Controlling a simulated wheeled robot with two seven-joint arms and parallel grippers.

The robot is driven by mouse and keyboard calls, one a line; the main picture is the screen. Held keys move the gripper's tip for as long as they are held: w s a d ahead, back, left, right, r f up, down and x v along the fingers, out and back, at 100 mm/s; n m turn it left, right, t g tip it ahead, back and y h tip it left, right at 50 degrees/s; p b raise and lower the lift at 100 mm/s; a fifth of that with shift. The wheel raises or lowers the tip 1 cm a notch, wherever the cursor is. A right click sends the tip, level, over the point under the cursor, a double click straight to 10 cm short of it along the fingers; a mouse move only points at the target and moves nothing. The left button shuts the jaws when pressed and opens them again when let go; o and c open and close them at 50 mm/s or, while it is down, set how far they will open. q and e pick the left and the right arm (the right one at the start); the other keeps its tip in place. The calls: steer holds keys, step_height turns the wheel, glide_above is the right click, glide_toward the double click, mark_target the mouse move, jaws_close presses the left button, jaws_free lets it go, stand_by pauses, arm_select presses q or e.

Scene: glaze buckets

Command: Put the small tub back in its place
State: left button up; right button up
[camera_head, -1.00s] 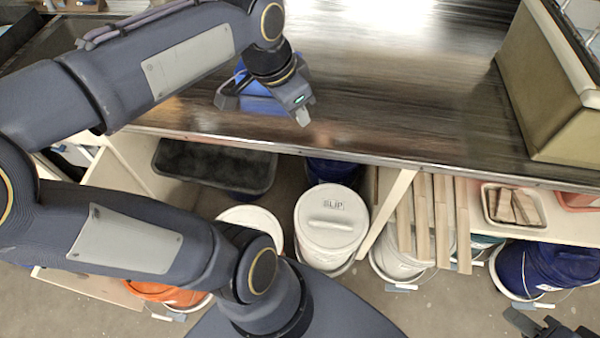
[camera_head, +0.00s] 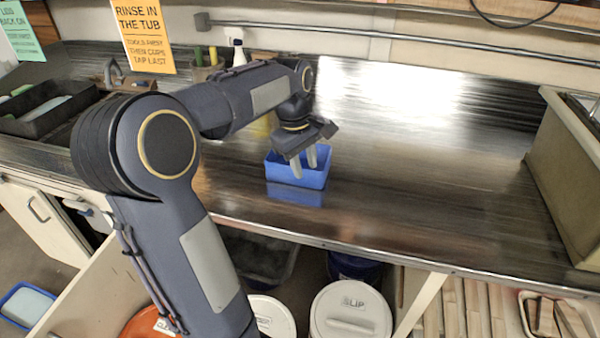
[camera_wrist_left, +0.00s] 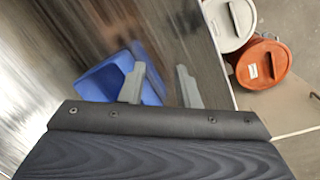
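The small blue tub (camera_head: 314,178) stands upright on the dark, shiny counter, near its front edge. My left gripper (camera_head: 303,162) is open, with its two grey fingers pointing down at the tub. In the left wrist view the fingers (camera_wrist_left: 160,88) are spread apart. The tub (camera_wrist_left: 98,82) lies behind and left of them there, partly hidden by one finger and the gripper body. I cannot tell whether a finger touches the tub or how high they are above its rim. My right gripper is out of view.
Lidded buckets, one marked SLIP (camera_head: 350,312), stand below the counter's front edge. A black tray (camera_head: 45,108) sits at the left of the counter, and a large tan box (camera_head: 562,185) at the right. The counter between tub and box is clear.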

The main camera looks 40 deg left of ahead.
mark_target(293, 184)
arm_select(q)
steer(key=w+a+f+n, duration=0.1)
steer(key=a+n, duration=0.1)
steer(key=a, duration=0.1)
steer(key=w+a+f+n+g+y, duration=0.1)
steer(key=w+a+f+n, duration=0.1)
steer(key=a, duration=0.1)
steer(key=w+a+f+n+g+b, duration=0.1)
steer(key=w+a+n, duration=0.1)
steer(key=a, duration=0.1)
steer(key=shift+w+f+n+y, duration=0.15)
steer(key=shift+n+y, duration=0.25)
step_height(293, 184, down, 8)
steer(key=shift+a+r+p, duration=0.15)
steer(key=shift+r+p, duration=0.1)
steer(key=shift+p, duration=0.05)
jaws_close()
steer(key=shift+r, duration=0.1)
